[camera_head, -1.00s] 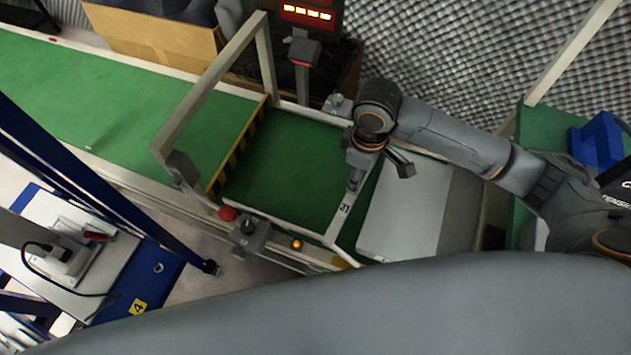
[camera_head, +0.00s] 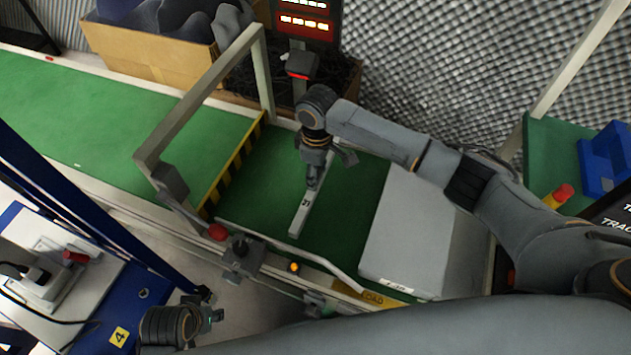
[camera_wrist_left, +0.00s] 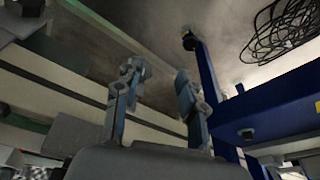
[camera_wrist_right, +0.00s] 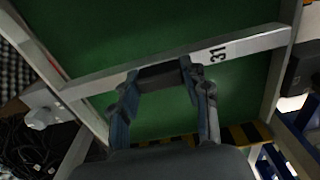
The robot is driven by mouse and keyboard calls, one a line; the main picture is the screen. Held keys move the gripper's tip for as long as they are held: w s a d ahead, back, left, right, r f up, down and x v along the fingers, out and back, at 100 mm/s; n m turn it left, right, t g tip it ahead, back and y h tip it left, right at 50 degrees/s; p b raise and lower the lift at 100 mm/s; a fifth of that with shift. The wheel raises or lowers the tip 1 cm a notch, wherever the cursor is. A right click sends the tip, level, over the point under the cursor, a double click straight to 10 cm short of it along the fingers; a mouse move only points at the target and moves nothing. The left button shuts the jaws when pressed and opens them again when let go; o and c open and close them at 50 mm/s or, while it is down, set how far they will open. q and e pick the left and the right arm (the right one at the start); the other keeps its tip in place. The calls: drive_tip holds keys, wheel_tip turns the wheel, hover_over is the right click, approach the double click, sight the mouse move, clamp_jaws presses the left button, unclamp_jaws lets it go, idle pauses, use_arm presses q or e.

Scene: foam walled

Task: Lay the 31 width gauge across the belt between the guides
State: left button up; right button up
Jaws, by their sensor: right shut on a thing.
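The 31 width gauge is a pale grey bar (camera_head: 303,213) marked "31", seen over the green belt (camera_head: 262,180). It also shows in the right wrist view (camera_wrist_right: 253,45), with a dark block at the grip. My right gripper (camera_head: 312,180) is shut on it from above; its fingers show in the right wrist view (camera_wrist_right: 158,80). The gauge spans most of the belt's width toward the near pale guide rail (camera_head: 325,263). I cannot tell whether it touches the belt. My left gripper (camera_head: 216,316) is low at the front left; the left wrist view shows its fingers (camera_wrist_left: 157,85) apart and empty.
A pale frame (camera_head: 200,98) arches over the belt beside a yellow-black striped edge (camera_head: 236,165). A blue stand (camera_head: 150,285) is at lower left.

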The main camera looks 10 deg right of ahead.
drive_tip(key=shift+w+f, duration=0.15)
drive_tip(key=shift+f, duration=0.05)
wheel_tip(320, 180, down, 3)
drive_tip(key=shift+w+a+b, duration=0.1)
drive_tip(key=shift+b, duration=0.45)
use_arm(q)
wheel_tip(320, 180, up, 4)
drive_tip(key=shift+r, duration=0.1)
use_arm(e)
drive_tip(key=shift+f, duration=0.1)
drive_tip(key=shift+f, duration=0.15)
drive_tip(key=o, duration=1.3)
use_arm(q)
drive_tip(key=shift+s, duration=0.1)
